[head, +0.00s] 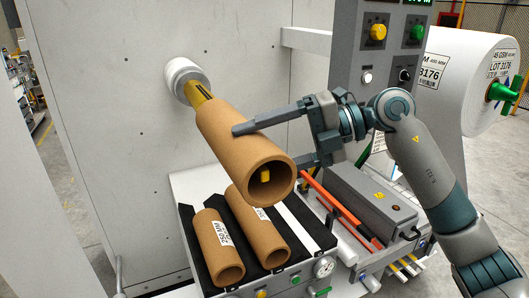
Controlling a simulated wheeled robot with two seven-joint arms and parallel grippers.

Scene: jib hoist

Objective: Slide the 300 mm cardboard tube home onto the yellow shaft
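A brown cardboard tube (232,140) sits around the yellow shaft (197,92), tilted in the picture with its open end towards me at the lower right. A bare stretch of shaft shows between the tube's far end and the white round collar (182,74) on the panel. A bit of yellow also shows inside the tube's open end. My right gripper (268,146) is at the tube's near half. Its upper finger lies across the tube's top and its lower finger goes behind the near end, so the lower contact is hidden. My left gripper is not in view.
Below, two shorter tubes, one labelled 250 MM (219,240) and another (257,225), lie on a black rack. A grey box (372,195) and orange bars (340,205) are to the right. A control column (378,60) and a white roll (480,85) stand behind my arm.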

